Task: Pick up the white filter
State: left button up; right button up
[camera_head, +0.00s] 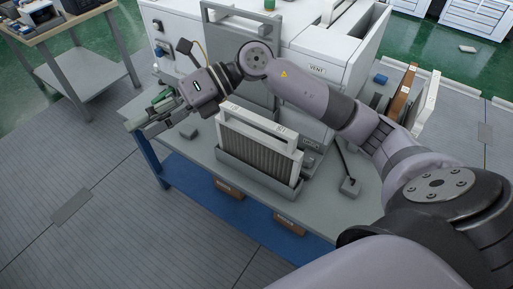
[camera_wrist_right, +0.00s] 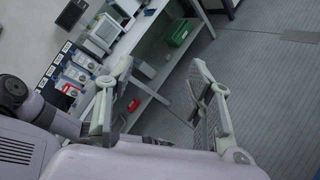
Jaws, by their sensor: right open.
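A white-framed filter (camera_head: 258,128) with a pleated grey face stands upright in a low grey tray (camera_head: 258,179) on the grey workbench. My right gripper (camera_head: 152,112) is at the bench's left end, to the left of the filter and apart from it. It points left, away from the filter. In the right wrist view my right gripper (camera_wrist_right: 163,88) has its two fingers wide apart with nothing between them. The filter does not show in that view. My left gripper is not in view.
A white machine box (camera_head: 318,70) marked VENT stands behind the filter. A white panel (camera_head: 427,102) and a brown panel (camera_head: 400,92) stand at the right. A small grey block with a rod (camera_head: 349,187) is right of the tray. A side table (camera_head: 75,40) is at the upper left.

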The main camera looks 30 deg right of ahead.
jog(key=w+d+f+n+h, duration=0.1)
jog(key=d+f+h, duration=0.15)
jog(key=d, duration=0.25)
jog(key=w+d+f+h, duration=0.1)
jog(key=d+h, duration=0.3)
jog(key=d, duration=0.1)
jog(key=m+h, duration=0.2)
jog(key=h, duration=0.5)
send_near(257, 118)
jog(key=shift+g+h, duration=0.25)
jog(key=shift+g, duration=0.05)
jog(key=f+p, duration=0.2)
jog(key=f, duration=0.1)
jog(key=f+p, duration=0.1)
jog(key=f, duration=0.1)
jog(key=shift+w+a+f, duration=0.25)
jog(key=shift+w+a, duration=0.05)
jog(key=shift+w, duration=0.05)
jog(key=f+p, duration=0.1)
jog(key=f, duration=0.1)
jog(key=w+f+p, duration=0.1)
jog(key=f, duration=0.2)
jog(key=shift+a+f+p, duration=0.1)
jog(key=shift+a+p, duration=0.1)
jog(key=shift+p, duration=0.15)
jog(key=shift+f, duration=0.2)
jog(key=shift+c, duration=0.5)
grip_shut()
jog(key=shift+r, duration=0.1)
